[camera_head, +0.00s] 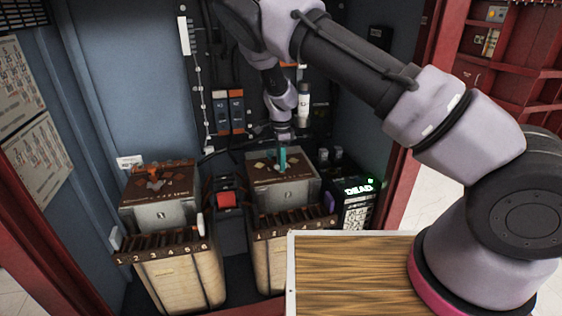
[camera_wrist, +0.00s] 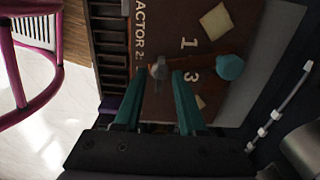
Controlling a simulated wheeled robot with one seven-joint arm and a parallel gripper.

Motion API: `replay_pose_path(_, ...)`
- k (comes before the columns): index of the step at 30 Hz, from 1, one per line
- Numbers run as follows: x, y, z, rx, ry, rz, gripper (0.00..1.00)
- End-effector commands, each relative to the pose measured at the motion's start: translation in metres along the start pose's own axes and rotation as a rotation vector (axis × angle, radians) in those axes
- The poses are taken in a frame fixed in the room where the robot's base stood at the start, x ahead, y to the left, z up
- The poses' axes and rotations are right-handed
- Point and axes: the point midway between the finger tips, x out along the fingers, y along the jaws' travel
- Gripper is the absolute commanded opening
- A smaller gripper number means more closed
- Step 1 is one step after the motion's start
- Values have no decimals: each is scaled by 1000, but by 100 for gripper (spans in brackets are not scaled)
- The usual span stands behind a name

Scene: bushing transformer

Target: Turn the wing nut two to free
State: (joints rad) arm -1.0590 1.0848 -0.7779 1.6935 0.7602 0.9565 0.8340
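My gripper (camera_head: 283,160) points down at the brown top of the right-hand box (camera_head: 262,167). In the wrist view its two teal fingers (camera_wrist: 158,84) are apart. A small grey metal piece (camera_wrist: 158,68), which looks like a wing nut or stud, shows between the fingertips, with gaps on both sides. I cannot read a number for it. The brown top (camera_wrist: 212,45) carries the numbers 1 and 3 and lettering ending "ACTOR 2". An orange-brown bar with a teal rounded end (camera_wrist: 230,67) lies right of the fingers.
A similar box (camera_head: 160,210) with orange parts on top stands at left. A black device (camera_head: 357,203) showing "DEAD" stands at right. A red block (camera_head: 227,200) sits between the boxes. A wooden surface (camera_head: 350,275) lies in front. Cabinet walls enclose the sides.

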Motion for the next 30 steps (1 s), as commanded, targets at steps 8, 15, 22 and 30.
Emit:
replay_pose_path(8, 0, 0, 0, 0, 0, 0, 21)
replay_pose_path(15, 1, 0, 0, 0, 0, 0, 0)
replay_pose_path(22, 1, 0, 0, -4, 0, 1, 0)
replay_pose_path(30, 2, 1, 0, -77, -1, 2, 0)
